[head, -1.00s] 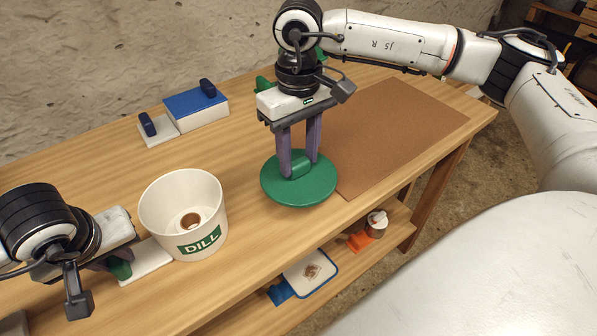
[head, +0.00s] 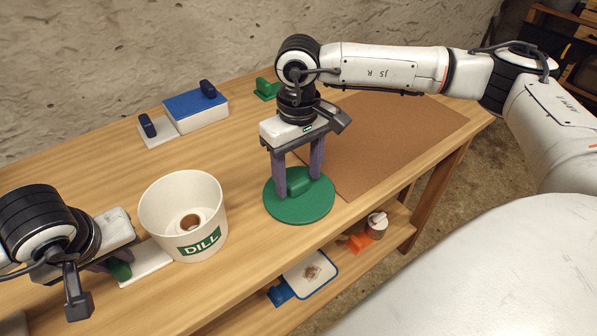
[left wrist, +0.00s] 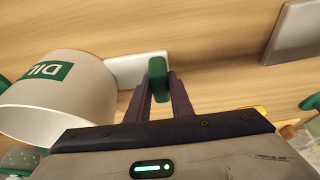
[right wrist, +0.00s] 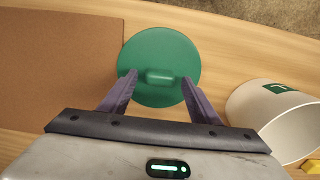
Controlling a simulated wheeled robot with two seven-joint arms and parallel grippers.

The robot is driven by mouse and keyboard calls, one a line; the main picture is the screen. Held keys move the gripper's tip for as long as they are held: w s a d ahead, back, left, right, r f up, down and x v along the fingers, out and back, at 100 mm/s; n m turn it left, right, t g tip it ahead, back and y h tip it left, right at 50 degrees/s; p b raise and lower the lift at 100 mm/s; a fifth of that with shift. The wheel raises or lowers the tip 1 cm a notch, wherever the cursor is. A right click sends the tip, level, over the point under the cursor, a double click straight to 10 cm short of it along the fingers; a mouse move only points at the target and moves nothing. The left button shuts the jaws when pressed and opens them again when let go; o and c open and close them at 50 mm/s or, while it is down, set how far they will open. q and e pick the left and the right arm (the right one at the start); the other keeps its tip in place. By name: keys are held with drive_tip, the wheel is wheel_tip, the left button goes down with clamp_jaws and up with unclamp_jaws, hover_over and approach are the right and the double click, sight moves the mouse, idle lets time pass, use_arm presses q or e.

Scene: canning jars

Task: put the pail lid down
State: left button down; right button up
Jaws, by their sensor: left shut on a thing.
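The green round pail lid (head: 300,208) lies flat on the table, right of the white pail (head: 160,205) marked DILL. In the right wrist view the lid (right wrist: 158,48) shows its raised grip (right wrist: 158,77). My right gripper (head: 298,183) is open, its fingers standing on either side of that grip with a gap at each side. The pail is open on top, with a brownish round spot inside. My left gripper (left wrist: 160,75) is shut on a green handle (left wrist: 157,68) of a flat white piece (head: 147,262) beside the pail.
A brown mat (head: 400,135) covers the table's right part. A blue-topped block (head: 196,107) and a white block (head: 158,133) with dark knobs stand at the back, with a green piece (head: 267,90). A lower shelf holds a white tray (head: 310,272) and a small pot (head: 376,225).

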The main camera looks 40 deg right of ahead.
sight(299, 181)
wheel_tip(299, 181, up, 13)
drive_tip(key=shift+f, duration=0.15)
idle(0.5)
use_arm(q)
drive_tip(key=c, duration=1.5)
unclamp_jaws()
